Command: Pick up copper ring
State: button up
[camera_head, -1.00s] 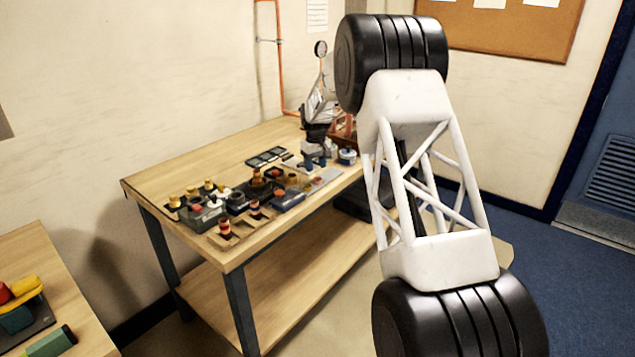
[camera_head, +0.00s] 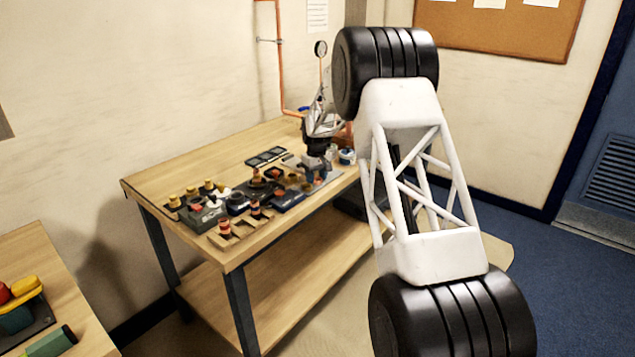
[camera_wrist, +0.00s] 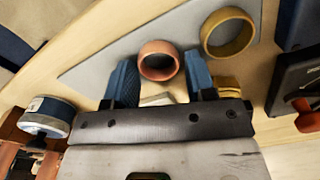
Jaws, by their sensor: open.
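The copper ring (camera_wrist: 158,74) lies on a grey mat (camera_wrist: 110,55) in the wrist view. My gripper (camera_wrist: 160,63) is open, with its two blue fingers on either side of the ring. In the head view my gripper (camera_head: 313,172) is over the bench's right part, and the ring cannot be made out there.
A brass ring (camera_wrist: 249,35) lies just beyond the right finger, with another brass piece (camera_wrist: 228,84) beside that finger. A white and blue tin (camera_wrist: 50,112) stands at left. Dark blocks are at right. Several fittings crowd the wooden bench (camera_head: 180,165).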

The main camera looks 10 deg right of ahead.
jog(key=shift+c, duration=0.3)
jog(key=c, duration=0.6)
jog(key=shift+r, duration=0.15)
jog(key=shift+r, duration=1.4)
jog(key=shift+s+r, duration=0.15)
jog(key=shift+r, duration=0.1)
jog(key=s+d+r, duration=0.1)
jog(key=s, duration=1.4)
jog(key=shift+s+r, duration=0.2)
jog(key=shift+s, duration=0.1)
